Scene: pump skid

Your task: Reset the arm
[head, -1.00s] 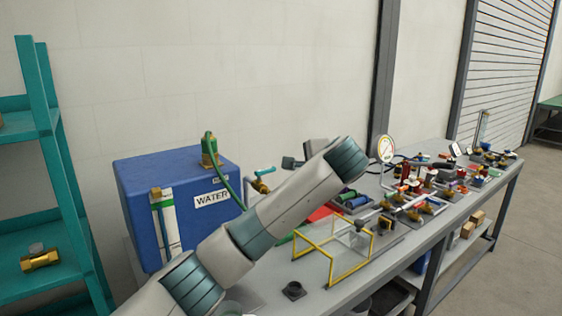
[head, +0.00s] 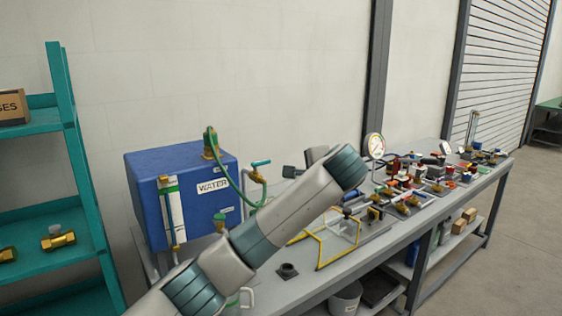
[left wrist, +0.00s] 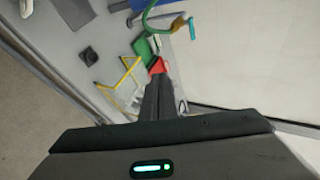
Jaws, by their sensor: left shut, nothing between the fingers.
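My left arm (head: 255,240) rises from the bottom of the head view across the front of the bench, and it hides part of the bench top. Its gripper is mostly hidden behind the arm there. In the left wrist view my left gripper (left wrist: 158,78) has its dark fingers together, with nothing held. It points over the bench, with a red item (left wrist: 157,66) and a green item (left wrist: 142,48) showing just beyond the fingertips. I cannot tell the gap between them. My right gripper is in neither view.
A blue water tank (head: 199,213) with a green hose stands at the bench's left end. A yellow wire frame (head: 322,246) and a gauge (head: 374,145) are on the bench (head: 335,273). A teal shelf (head: 90,185) stands at left. The floor at right is clear.

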